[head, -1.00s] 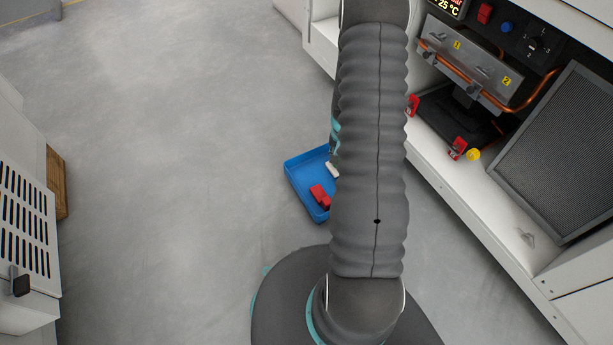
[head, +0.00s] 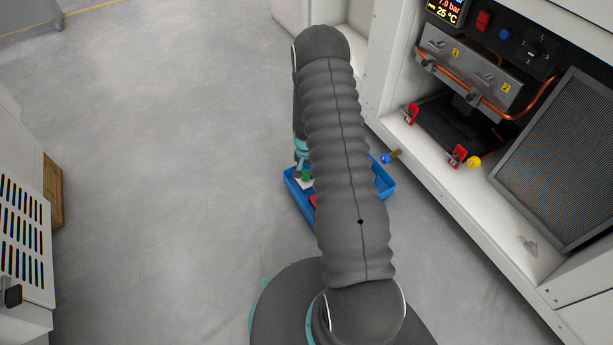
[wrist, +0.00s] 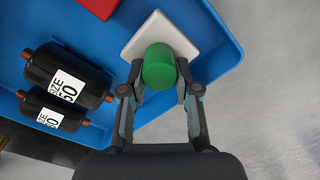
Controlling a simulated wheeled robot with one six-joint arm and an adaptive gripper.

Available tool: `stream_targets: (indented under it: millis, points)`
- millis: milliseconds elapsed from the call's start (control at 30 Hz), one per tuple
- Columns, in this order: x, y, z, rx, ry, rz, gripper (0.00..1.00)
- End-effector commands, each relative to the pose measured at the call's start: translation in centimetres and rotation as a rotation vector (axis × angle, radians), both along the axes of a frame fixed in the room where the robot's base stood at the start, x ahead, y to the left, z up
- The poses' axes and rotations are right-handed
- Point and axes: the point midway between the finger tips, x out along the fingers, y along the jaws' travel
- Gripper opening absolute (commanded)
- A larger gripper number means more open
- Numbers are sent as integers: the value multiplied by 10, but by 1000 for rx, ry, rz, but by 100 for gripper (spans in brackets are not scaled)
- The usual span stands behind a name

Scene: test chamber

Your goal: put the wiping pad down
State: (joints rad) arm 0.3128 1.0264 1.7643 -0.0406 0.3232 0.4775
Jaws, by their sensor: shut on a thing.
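The wiping pad is a white square pad (wrist: 132,42) with a green round handle (wrist: 158,68). My gripper (wrist: 160,75) is shut on the green handle, with a finger on each side. The pad is over one end of a blue tray (wrist: 228,50), near its rim; I cannot tell whether it touches the tray floor. In the head view the green handle (head: 306,175) and a bit of the white pad (head: 304,185) show beside my arm, within the outline of the blue tray (head: 295,196). My arm hides the middle of the tray.
Two black cylinders with copper ends, a larger one (wrist: 88,75) and a smaller one (wrist: 38,103), lie left of the pad in the wrist view. A red block (wrist: 97,6) is in the tray. A white cabinet (head: 440,180) with red clips stands right. Open grey floor lies left.

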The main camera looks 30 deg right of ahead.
Motion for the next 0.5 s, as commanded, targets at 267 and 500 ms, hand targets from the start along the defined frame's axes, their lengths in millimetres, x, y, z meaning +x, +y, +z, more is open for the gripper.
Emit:
stream_targets:
  millis: [267, 500]
  points:
    - [0, 0, -27, 0, 0, 0, 0]
    - [-1, 0, -29, 0, 0, 0, 0]
